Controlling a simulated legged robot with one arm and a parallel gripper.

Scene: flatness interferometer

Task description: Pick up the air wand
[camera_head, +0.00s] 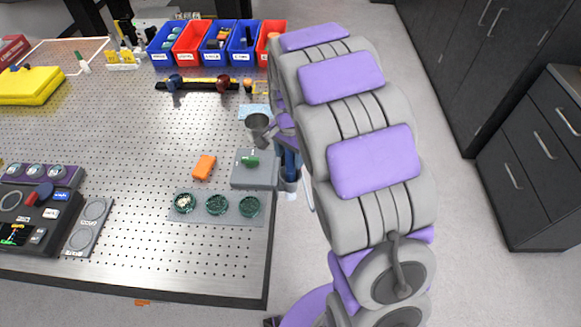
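My grey and purple arm fills the right of the view, and its far end drops behind its own links at the table's right edge. My gripper (284,130) shows only as small purple and grey parts there, mostly hidden by the arm; its opening is not clear. A blue upright thing (291,163) with a pale lower end stands at the table's right edge just below these parts, partly covered by the arm. It may be the air wand, but I cannot tell for sure. I cannot tell whether my gripper touches it.
The perforated table (130,150) holds a grey block with a green item (254,167), an orange block (204,167), a tray with three round green dishes (218,221), and a dark bar (195,85). Coloured bins (203,58) line the back. Dark cabinets (525,165) stand right, beyond open floor.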

